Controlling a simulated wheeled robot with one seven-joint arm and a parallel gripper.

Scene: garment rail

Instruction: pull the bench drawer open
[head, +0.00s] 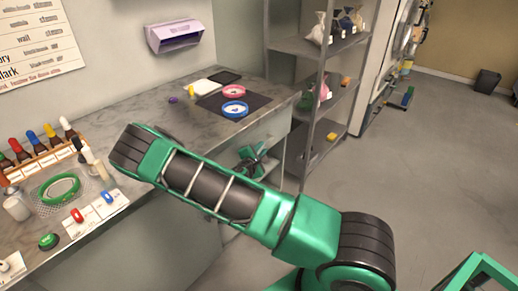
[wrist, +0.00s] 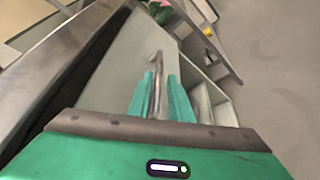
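My gripper (wrist: 160,82) is at the handle, with one green finger on each side of the bar. The fingers are apart, and a narrow gap seems to show beside the bar; firm contact cannot be made out. In the head view my gripper (head: 252,160) is at the bench front, partly hidden by my arm. The drawer front (head: 270,133) shows only in part there.
The bench top (head: 165,112) holds a dark mat with a pink and a blue ring, a dropper rack (head: 42,158) and small cards. A metal rack (head: 313,100) stands right of the bench.

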